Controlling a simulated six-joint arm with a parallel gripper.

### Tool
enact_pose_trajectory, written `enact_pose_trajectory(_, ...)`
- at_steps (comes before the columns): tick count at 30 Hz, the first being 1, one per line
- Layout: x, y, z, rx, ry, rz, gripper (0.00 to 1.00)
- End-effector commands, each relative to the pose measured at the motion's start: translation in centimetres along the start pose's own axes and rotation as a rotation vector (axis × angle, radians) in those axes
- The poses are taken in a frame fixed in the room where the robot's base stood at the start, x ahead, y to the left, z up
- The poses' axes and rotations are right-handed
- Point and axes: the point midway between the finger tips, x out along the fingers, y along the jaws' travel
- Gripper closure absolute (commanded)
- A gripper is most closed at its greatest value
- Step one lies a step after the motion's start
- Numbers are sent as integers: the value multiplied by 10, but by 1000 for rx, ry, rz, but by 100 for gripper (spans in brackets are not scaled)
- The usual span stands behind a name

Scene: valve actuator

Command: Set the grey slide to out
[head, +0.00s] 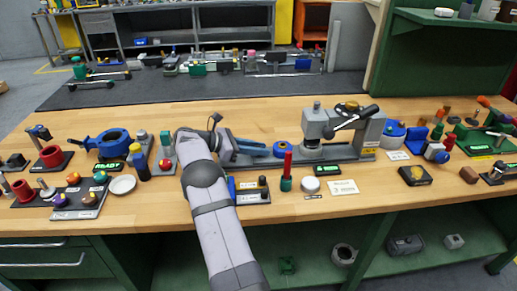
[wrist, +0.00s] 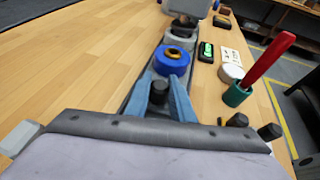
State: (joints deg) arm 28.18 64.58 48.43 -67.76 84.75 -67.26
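My gripper (head: 262,150) reaches right and low over the long dark-grey base of the clamp fixture, in the middle of the bench. In the wrist view its two blue fingers (wrist: 160,84) stand on either side of an upright black knob (wrist: 158,92). The fingers are apart, but I cannot tell whether they touch the knob. The knob may belong to the grey slide; the part below it is mostly hidden by the fingers. A blue disc (wrist: 172,60) with an orange ring lies just beyond the fingertips on the same base.
A grey clamp press (head: 320,127) with a lever stands right of my gripper. A red-handled tool stands in a green cup (head: 286,184) in front. A small panel (head: 250,190) with black knobs sits beside my forearm. The bench behind is clear (head: 270,112).

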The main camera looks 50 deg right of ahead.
Motion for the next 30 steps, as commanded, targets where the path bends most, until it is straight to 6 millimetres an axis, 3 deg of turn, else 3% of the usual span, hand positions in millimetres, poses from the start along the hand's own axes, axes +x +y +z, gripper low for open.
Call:
enact_pose_trajectory(10,-30,8,-10,1,0,4,100)
enact_pose_trajectory(20,-32,8,-12,1,-1,1,100)
enact_pose_trajectory(21,-32,8,-12,0,-1,1,72)
enact_pose_trajectory(23,-32,8,-12,1,-1,0,60)
enact_pose_trajectory(30,-31,8,-12,0,0,0,60)
